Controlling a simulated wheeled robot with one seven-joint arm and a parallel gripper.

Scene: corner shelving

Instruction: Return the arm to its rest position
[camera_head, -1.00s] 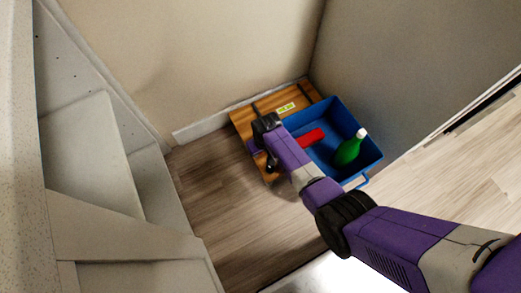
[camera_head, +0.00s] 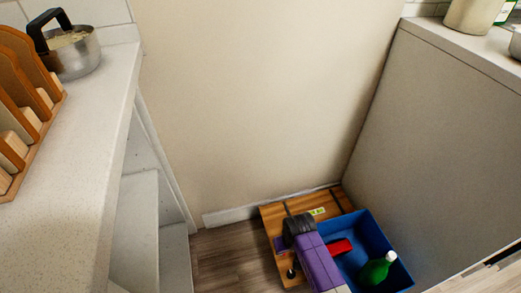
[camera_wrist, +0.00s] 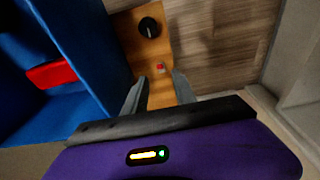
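My arm, purple and black, reaches down from the lower edge of the head view, over a wooden board-like surface (camera_head: 272,218) on the floor in the corner. My gripper (camera_wrist: 158,88) shows in the wrist view with its two grey fingers apart and nothing between them. Beyond the fingertips are the wooden surface and a dark round knob (camera_wrist: 149,27). In the head view the fingers are hidden by the arm.
A blue bin (camera_head: 364,232) holds a green bottle (camera_head: 376,270) and a red object (camera_head: 339,247). A counter (camera_head: 75,200) on the left carries a pot (camera_head: 75,55) and a wooden rack (camera_head: 22,105). Another counter (camera_head: 465,45) stands right. Some wooden floor (camera_head: 232,250) is clear.

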